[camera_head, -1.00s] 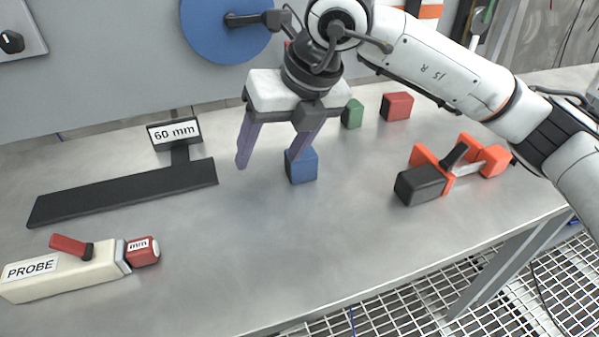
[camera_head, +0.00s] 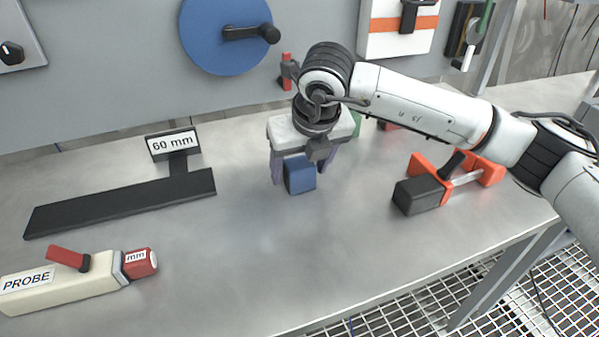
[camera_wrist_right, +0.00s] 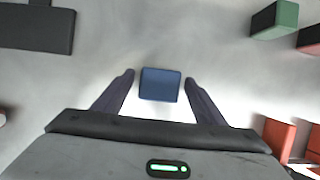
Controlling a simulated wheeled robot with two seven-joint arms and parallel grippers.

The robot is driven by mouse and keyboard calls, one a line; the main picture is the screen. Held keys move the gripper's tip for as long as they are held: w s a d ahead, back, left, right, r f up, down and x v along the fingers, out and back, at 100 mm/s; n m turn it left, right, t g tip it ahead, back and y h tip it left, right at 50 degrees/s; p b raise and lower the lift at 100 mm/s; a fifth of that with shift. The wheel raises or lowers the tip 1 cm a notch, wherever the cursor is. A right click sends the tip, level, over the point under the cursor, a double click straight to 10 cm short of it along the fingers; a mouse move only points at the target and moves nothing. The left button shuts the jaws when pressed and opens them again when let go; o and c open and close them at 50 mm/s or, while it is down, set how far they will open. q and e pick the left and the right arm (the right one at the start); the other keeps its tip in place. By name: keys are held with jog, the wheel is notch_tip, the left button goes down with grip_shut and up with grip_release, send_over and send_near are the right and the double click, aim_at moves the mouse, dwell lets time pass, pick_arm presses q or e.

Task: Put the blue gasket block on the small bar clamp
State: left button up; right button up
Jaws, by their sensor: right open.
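The blue gasket block (camera_head: 301,175) stands on the steel bench near the middle of the head view. My right gripper (camera_head: 303,178) is open around it, with one purple-grey finger to each side. In the right wrist view the block (camera_wrist_right: 160,85) lies between the two fingertips (camera_wrist_right: 159,78), with a gap on both sides. The small bar clamp (camera_head: 462,178), orange with a black handle and dark block, lies on the bench to the right. Its orange part shows at the lower right of the wrist view (camera_wrist_right: 279,135). My left gripper is not in view.
A green block (camera_head: 356,122) and a red block (camera_head: 388,126) stand behind my right arm, partly hidden. A black bar with a 60 mm sign (camera_head: 120,203) and a cream probe (camera_head: 62,288) lie at left. The bench front centre is clear.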

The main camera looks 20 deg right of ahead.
jog(key=shift+w+f, duration=0.1)
jog(key=shift+f, duration=0.15)
jog(key=c, duration=1.3)
